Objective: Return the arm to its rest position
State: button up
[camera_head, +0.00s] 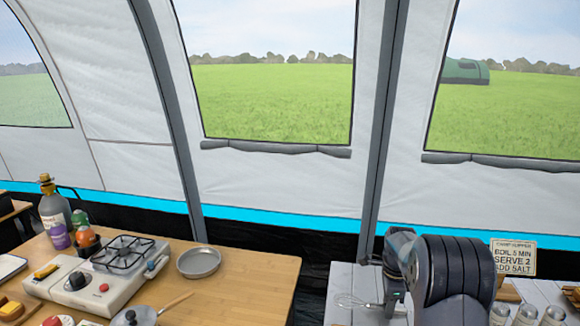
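My arm stands at the lower right of the head view, in front of the white slatted table (343,280). Its dark, thick link hides part of that table. A narrower grey and dark part of my arm hangs at its left side, over the white table. My gripper's fingers cannot be made out, so I cannot see whether they are open or shut. I see nothing clearly held.
A wooden table (262,275) at left carries a camping stove (95,275), a grey pan (199,262), a lidded pot (133,316) and bottles (55,215). A whisk (352,302), a sign (514,257) and several jars (527,314) are near my arm. A gap separates the tables.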

jog(key=shift+f, duration=0.15)
jog(key=shift+b, duration=0.3)
notch_tip(320, 180, up, 11)
notch_tip(320, 180, down, 11)
jog(key=shift+f, duration=0.15)
jog(key=shift+r, duration=0.2)
